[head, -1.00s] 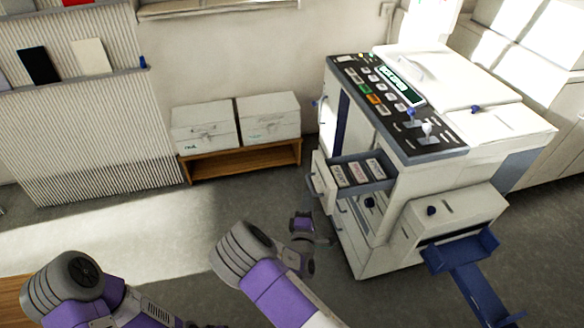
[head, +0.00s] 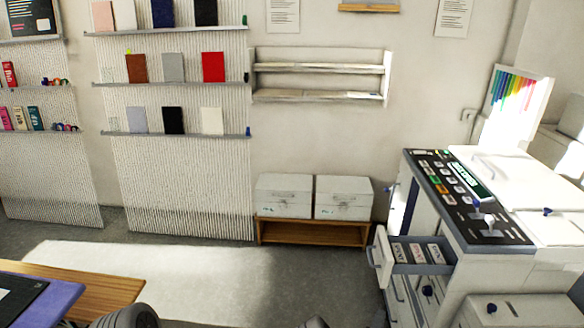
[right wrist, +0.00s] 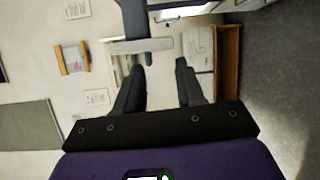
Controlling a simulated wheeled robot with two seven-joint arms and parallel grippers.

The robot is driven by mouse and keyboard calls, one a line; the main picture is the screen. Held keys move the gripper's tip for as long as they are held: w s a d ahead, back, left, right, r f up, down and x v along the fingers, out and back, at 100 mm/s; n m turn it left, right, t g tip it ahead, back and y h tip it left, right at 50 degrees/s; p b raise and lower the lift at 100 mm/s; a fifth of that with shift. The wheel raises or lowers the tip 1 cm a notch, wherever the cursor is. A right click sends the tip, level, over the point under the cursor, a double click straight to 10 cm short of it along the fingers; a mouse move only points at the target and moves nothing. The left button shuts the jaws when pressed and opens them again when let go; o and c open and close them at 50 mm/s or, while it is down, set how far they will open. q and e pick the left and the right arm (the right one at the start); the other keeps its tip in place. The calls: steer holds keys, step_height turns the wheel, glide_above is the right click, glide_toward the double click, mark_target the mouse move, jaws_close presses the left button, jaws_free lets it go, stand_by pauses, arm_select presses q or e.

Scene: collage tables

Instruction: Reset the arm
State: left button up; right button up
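My right gripper (right wrist: 160,82) shows in the right wrist view with its two dark fingers apart. I see nothing held between them, only the room beyond. In the head view, only small dark parts of my arms show at the bottom edge, and I cannot tell the right gripper's fingers there. My left gripper is not in view.
A white copier (head: 490,155) stands at right with its drawer (head: 421,256) pulled open. Two white boxes (head: 284,196) sit on a low wooden bench (head: 314,233) by the wall. A wooden table (head: 115,286) is at lower left. The floor between is clear.

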steer(key=s+a+f+m+g+y+p, duration=0.25)
steer(key=s+f+m+g+y, duration=0.35)
steer(key=s+f+m+g, duration=0.65)
arm_select(q)
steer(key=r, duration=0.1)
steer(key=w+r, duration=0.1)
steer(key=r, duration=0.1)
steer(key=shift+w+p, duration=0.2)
steer(key=shift+p, duration=0.1)
arm_select(e)
steer(key=s+a+m+g+y, duration=0.2)
steer(key=s+a+y, duration=0.4)
steer(key=s+a, duration=0.6)
steer(key=shift+a+f+m+y, duration=0.25)
steer(key=shift+a+m+y, duration=0.2)
steer(key=shift+m, duration=0.2)
